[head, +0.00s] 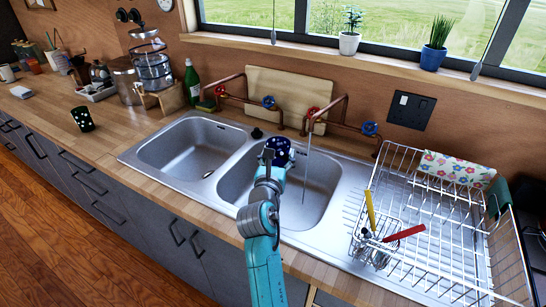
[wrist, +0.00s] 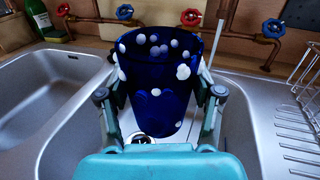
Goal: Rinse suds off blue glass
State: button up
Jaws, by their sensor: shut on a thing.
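My gripper (head: 271,168) is shut on the blue glass (head: 277,151) over the right sink basin (head: 318,195). In the wrist view the glass (wrist: 158,75) is deep blue, upright and open at the top, between both fingers (wrist: 158,98). White suds blobs dot its wall and show inside near the rim. A thin pale stream of water (head: 306,165) falls from the right tap (head: 318,116) into the basin. In the wrist view the stream (wrist: 216,45) shows just right of the glass; I cannot tell whether they touch.
The left basin (head: 185,150) is empty. A wire dish rack (head: 450,220) with utensils and a flowered cloth (head: 457,168) stands on the right. A dark glass with white spots (head: 82,119) stands on the left counter. A green bottle (head: 192,82) stands behind the sink.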

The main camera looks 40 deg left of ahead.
aim_at(276, 157)
jog(key=w+d+f, duration=0.1)
jog(key=w+f, duration=0.1)
jog(key=w, duration=0.9)
dwell(0.5)
jog(key=shift+d, duration=0.1)
jog(key=shift+d, duration=0.2)
dwell(0.4)
jog(key=shift+d, duration=0.4)
jog(key=shift+s, duration=0.1)
jog(key=s, duration=0.8)
jog(key=shift+a, duration=0.45)
dwell(1.4)
jog(key=shift+s+a+r, duration=0.1)
jog(key=shift+s+r, duration=0.9)
jog(key=shift+s, duration=0.25)
jog(key=shift+s+a+r, duration=0.1)
jog(key=shift+s+r, duration=0.85)
jog(key=shift+s, duration=0.25)
